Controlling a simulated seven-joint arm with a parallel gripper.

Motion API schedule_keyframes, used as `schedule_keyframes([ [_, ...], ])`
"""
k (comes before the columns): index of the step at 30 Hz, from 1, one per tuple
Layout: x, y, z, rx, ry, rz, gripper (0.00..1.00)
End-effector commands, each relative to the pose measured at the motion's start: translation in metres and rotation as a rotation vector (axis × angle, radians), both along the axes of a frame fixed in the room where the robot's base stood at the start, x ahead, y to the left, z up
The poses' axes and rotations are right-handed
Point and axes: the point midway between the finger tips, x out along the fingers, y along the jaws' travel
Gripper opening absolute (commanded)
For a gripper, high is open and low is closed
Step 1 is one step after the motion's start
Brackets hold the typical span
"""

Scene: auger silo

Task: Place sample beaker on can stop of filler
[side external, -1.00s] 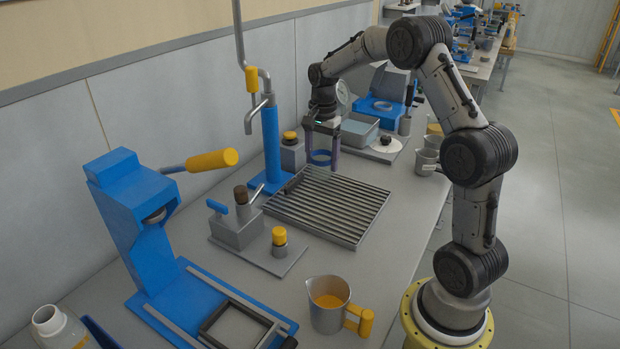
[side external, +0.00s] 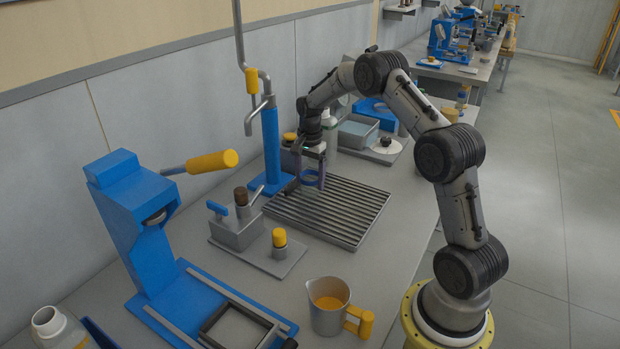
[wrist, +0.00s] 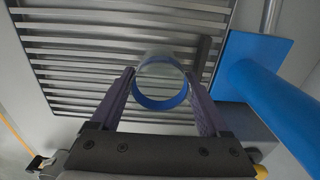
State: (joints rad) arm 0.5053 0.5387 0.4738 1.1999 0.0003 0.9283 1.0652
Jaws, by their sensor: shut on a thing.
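The sample beaker (wrist: 160,101), a clear round vessel with a blue band, is between the fingers of my gripper (wrist: 160,76) in the wrist view. My gripper (side external: 310,176) is shut on it in the side view, beside the blue post and over the far end of the slatted grate (side external: 335,212). The blue post (side external: 271,145) carries a grey spout pipe (side external: 265,80) with a yellow sleeve and also shows at right in the wrist view (wrist: 258,62). I cannot tell which part is the can stop.
A blue press (side external: 140,205) with a yellow-ended lever stands at left. A metal jug (side external: 325,315) with a yellow handle stands in front. A small block set (side external: 240,230) sits left of the grate.

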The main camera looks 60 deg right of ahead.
Motion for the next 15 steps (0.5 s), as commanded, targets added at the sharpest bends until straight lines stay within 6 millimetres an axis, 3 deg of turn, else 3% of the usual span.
schedule_keyframes([
  [7, -0.0002, 0.0001, -0.0035, 0.000, 0.001, 0.000, 0.25],
  [8, -0.0002, 0.0001, -0.0030, 0.000, 0.000, 0.000, 0.85],
  [11, -0.0002, 0.0001, -0.0030, 0.000, 0.000, 0.000, 1.00],
  [15, -0.0002, 0.0001, -0.0029, 0.000, 0.000, 0.000, 1.00],
])
